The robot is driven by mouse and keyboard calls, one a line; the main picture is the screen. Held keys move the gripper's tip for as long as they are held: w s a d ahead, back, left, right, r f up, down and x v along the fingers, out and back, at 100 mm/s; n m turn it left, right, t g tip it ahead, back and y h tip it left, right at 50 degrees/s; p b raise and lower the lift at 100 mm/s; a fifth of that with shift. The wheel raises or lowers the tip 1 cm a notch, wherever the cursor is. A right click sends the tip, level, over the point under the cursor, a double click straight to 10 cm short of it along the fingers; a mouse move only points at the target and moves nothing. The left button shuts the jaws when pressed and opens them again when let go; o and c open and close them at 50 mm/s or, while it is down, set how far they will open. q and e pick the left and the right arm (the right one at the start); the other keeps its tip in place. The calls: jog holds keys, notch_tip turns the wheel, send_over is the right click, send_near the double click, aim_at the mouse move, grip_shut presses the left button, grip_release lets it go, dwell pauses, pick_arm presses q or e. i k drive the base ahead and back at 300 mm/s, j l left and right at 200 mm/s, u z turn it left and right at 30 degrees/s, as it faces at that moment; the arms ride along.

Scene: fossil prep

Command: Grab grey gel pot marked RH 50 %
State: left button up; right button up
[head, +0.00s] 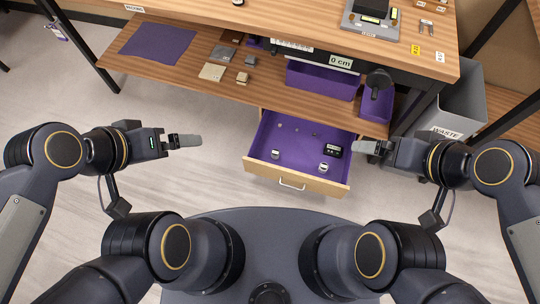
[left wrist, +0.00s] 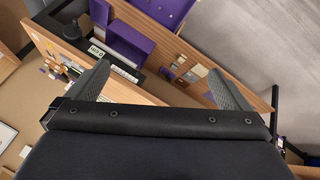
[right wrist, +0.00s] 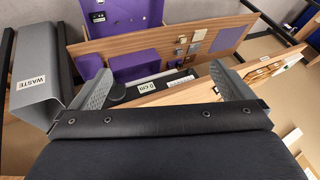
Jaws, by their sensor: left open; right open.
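An open drawer (head: 262,140) lined in purple holds two small pale grey pots. One pot (head: 275,154) stands near the left front and the other pot (head: 323,167) near the right front. Their markings are too small to read, so I cannot tell which is RH 50 %. My left gripper (head: 188,141) is open and empty, left of the drawer. My right gripper (head: 368,147) is open and empty, just beyond the drawer's right edge. Its open fingers also show in the right wrist view (right wrist: 154,75), and the left ones in the left wrist view (left wrist: 158,75).
A black device (head: 333,149) and several tiny items lie in the drawer. The wooden bench (head: 215,70) is behind, with purple trays (head: 320,80) and a purple mat (head: 158,46). A grey waste bin (head: 462,100) stands at right. Floor left of the drawer is clear.

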aim_at(274, 153)
jog(key=i+j, duration=0.2)
jog(key=j, duration=0.15)
jog(key=i+j+z, duration=0.1)
jog(key=j, duration=0.3)
jog(key=i+j, duration=0.3)
jog(key=i+j+z, duration=0.15)
jog(key=j, duration=0.3)
jog(key=i+j, duration=0.15)
jog(key=j, duration=0.25)
